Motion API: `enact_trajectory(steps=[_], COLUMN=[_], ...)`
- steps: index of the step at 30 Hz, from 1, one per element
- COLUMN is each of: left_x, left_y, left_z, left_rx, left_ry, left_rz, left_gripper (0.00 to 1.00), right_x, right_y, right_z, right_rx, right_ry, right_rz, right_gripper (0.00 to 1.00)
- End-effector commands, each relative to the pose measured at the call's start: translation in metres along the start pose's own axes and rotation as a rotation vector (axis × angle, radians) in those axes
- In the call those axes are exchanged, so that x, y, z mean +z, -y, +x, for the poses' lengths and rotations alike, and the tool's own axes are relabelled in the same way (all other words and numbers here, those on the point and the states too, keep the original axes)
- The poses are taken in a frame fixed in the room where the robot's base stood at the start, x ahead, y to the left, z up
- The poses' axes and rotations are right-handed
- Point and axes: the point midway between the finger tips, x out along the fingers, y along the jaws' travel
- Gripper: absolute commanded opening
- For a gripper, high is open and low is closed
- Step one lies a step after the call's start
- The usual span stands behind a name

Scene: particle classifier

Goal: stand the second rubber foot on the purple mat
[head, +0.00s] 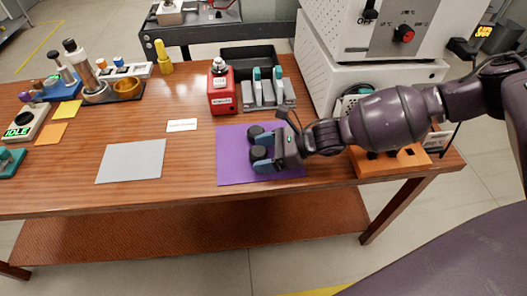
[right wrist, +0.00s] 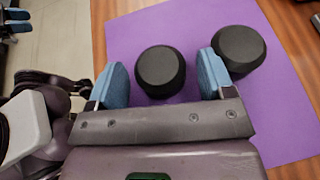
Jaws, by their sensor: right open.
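The purple mat (head: 230,172) lies near the table's front edge. Two black round rubber feet stand on it: one foot (head: 258,153) (right wrist: 161,70) and a second foot (head: 255,131) (right wrist: 238,48) farther back. My right gripper (head: 264,152) (right wrist: 162,80) is open, low over the mat, reaching in from the right. The nearer foot is between its blue fingers, with a visible gap to each. The other foot is outside the far finger, which partly covers it in the right wrist view. What seems to be my left gripper (right wrist: 16,22) shows at that view's edge; its opening is unclear.
A red box (head: 221,92) and a grey rack (head: 268,95) stand behind the mat. A grey sheet (head: 132,161) lies to its left. An orange block (head: 392,160) sits under my right arm, by a white machine (head: 325,78). The table between the sheet and mat is clear.

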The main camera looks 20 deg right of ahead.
Motion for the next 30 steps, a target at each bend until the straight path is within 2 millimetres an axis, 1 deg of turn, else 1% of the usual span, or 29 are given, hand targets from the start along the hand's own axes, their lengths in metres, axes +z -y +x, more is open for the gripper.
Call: enact_trajectory(steps=[5,8,11,15,21,25,30], left_x=[0.000,-0.004,-0.009,-0.016,-0.017,-0.020,-0.021], left_y=[0.000,0.000,0.000,0.000,0.000,0.000,-0.001], left_z=[0.000,-0.001,-0.002,-0.004,-0.008,-0.010,-0.011], left_rx=[0.001,0.001,0.000,0.000,-0.001,-0.003,-0.004], left_ry=[-0.001,-0.008,-0.017,-0.029,-0.030,-0.033,-0.036], left_rz=[0.000,0.000,0.000,0.000,-0.003,-0.005,-0.010], left_gripper=[0.43,0.43,0.43,0.43,0.43,0.43,0.43], right_x=[0.002,0.004,0.005,0.006,0.005,0.004,0.003], right_y=[0.000,0.001,0.001,0.001,0.001,0.001,0.000], right_z=[-0.001,-0.010,-0.026,-0.055,-0.091,-0.108,-0.119], right_rx=[0.000,-0.003,-0.004,-0.006,-0.005,-0.004,-0.001], right_ry=[0.000,0.000,-0.001,-0.001,-0.001,0.000,0.000], right_rz=[0.000,-0.003,-0.004,-0.005,-0.003,-0.002,0.000], right_gripper=[0.75,0.75,0.75,0.75,0.75,0.75,0.75])
